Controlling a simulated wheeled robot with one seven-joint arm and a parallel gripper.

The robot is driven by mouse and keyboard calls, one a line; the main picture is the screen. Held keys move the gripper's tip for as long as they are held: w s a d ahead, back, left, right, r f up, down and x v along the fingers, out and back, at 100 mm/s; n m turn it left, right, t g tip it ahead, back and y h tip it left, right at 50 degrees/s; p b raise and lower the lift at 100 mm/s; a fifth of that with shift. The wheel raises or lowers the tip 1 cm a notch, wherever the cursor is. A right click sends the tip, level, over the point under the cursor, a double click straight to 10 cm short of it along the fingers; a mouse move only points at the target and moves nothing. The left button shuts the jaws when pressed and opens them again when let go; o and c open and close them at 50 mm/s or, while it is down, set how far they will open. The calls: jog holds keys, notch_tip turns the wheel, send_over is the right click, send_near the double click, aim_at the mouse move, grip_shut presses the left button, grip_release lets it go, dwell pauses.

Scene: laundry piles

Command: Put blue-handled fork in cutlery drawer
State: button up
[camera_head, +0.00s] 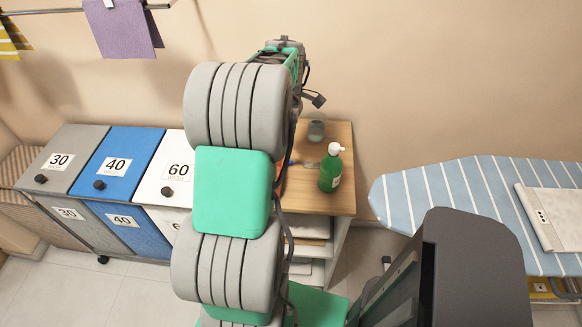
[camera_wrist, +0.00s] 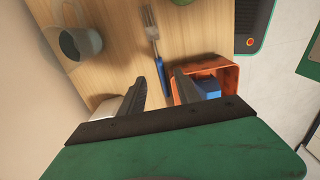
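The blue-handled fork (camera_wrist: 161,65) lies on the wooden tabletop (camera_wrist: 115,65) in the wrist view, its metal tines toward the top of the picture. My gripper (camera_wrist: 160,76) is open, with its two dark fingers apart. The end of the blue handle shows between the fingertips; I cannot tell how far below them it lies, and they do not appear closed on it. In the head view my arm covers the gripper and much of this area. I cannot make out a cutlery drawer in either view.
An orange box (camera_wrist: 234,84) with a blue thing inside stands beside the right finger. A grey cup (camera_wrist: 88,42) is at left. In the head view a green bottle (camera_head: 330,172) stands on the table. Laundry bins (camera_head: 128,165) and an ironing board (camera_head: 420,190) flank it.

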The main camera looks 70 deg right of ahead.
aim_at(291, 161)
jog(key=f, duration=0.2)
jog(key=f+p, duration=0.1)
jog(key=f, duration=0.5)
jog(key=shift+s+d, duration=0.15)
jog(key=shift+s, duration=0.15)
grip_shut()
